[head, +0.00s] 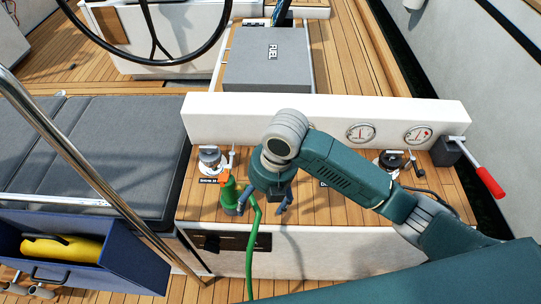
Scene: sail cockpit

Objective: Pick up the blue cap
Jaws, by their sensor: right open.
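I cannot make out a blue cap for certain; it may be hidden behind my right gripper or arm. My right gripper (264,205) is over the teak bench top in front of the white panel. Its fingers point down, apart, and nothing shows between them. A green hose with an orange and green nozzle (229,194) stands right beside its left finger; I cannot tell whether they touch. My left gripper is not in view.
A white gauge panel (290,116) runs behind the bench. A small metal fitting (210,157) stands at left, a dark one (389,162) at right. A red-handled lever (489,182) is at far right. A steel rail (95,165) crosses the left; a blue bin (131,258) sits below.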

